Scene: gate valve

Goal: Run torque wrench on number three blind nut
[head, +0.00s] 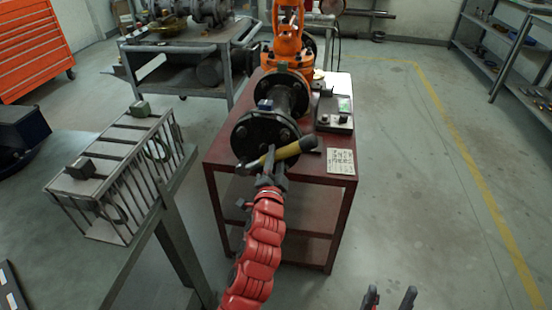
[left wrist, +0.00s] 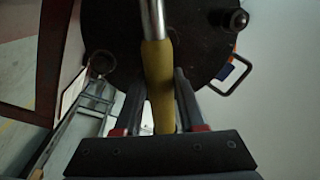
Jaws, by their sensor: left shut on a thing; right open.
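The torque wrench (head: 291,150) has a yellow handle and lies slantwise across the front of the dark round blind flange (head: 250,134). My left gripper (head: 271,172) is shut on the yellow handle, which also shows between its fingers in the left wrist view (left wrist: 158,78), with a silver shaft above. A bolt end with a nut (left wrist: 235,19) shows on the flange in the left wrist view. Which nut is number three cannot be told, and I cannot tell whether the wrench touches a nut. My right gripper (head: 388,299) is open and empty at the bottom edge.
The valve with its orange body (head: 290,45) stands on a dark red table (head: 215,150). A grey tray (head: 334,112) and a white card (head: 341,162) lie right of the flange. A barred metal rack (head: 125,175) stands at left. The floor at right is clear.

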